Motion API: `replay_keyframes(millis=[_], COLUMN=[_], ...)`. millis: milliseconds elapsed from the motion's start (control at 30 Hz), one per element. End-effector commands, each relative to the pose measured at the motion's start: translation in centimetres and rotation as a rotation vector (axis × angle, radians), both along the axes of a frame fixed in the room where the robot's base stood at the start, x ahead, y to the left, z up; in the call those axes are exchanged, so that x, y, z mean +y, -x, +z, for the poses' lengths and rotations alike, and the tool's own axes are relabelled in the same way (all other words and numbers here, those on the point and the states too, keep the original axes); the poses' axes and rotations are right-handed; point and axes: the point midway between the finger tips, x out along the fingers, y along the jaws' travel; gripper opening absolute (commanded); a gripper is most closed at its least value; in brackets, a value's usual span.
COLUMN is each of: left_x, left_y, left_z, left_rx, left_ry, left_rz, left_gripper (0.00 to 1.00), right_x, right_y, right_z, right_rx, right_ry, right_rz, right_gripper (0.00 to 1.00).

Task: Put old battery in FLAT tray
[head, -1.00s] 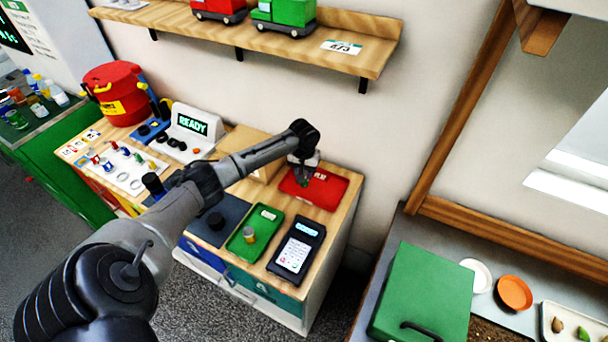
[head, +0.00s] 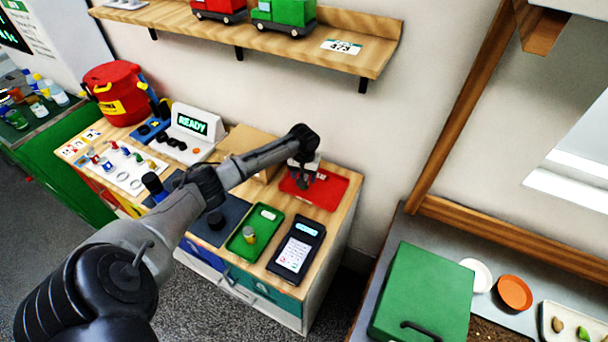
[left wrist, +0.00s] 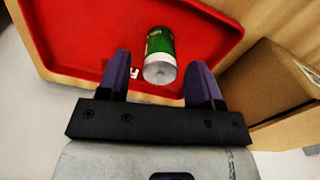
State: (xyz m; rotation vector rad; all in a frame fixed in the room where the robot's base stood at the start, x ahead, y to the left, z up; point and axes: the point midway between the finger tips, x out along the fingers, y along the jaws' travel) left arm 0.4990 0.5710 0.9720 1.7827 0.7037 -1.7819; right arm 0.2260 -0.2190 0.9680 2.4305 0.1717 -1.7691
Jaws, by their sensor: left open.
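The red tray (head: 328,196) lies at the back right of the wooden station top. In the left wrist view the red tray (left wrist: 75,50) fills the middle, and part of a white letter shows on it. A green battery (left wrist: 160,43) with a silver end is over or in the red tray; I cannot tell if it touches the floor. My left gripper (head: 304,184) is over the red tray. In the left wrist view its fingers (left wrist: 160,82) are open, with the battery's near end between them and apart from both. My right gripper is not in view.
A green tray (head: 236,247) holds another small cylinder (head: 249,234). A dark handheld meter (head: 296,248) lies beside it. A cardboard box (head: 249,143) stands close to the red tray, left of my gripper. A "READY" display unit (head: 192,125) is further left.

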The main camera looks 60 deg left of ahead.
Motion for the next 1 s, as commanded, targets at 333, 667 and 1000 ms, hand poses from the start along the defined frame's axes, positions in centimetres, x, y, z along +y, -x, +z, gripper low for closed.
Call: replay_keyframes(millis=[333,667,1000], left_x=[0.1,0.0,0.0], left_y=[-0.1,0.0,0.0], left_z=[3.9,9.6,12.2], left_rx=[-0.004,-0.001,-0.001], left_ry=[-0.001,0.000,0.001], left_rz=[0.000,-0.001,0.001], left_gripper=[0.59,0.59,0.59], right_x=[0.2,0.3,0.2], right_y=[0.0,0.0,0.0], right_z=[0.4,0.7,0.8], right_rx=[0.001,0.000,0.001], right_ry=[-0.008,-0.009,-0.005], right_rz=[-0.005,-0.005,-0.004], right_gripper=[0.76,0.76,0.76])
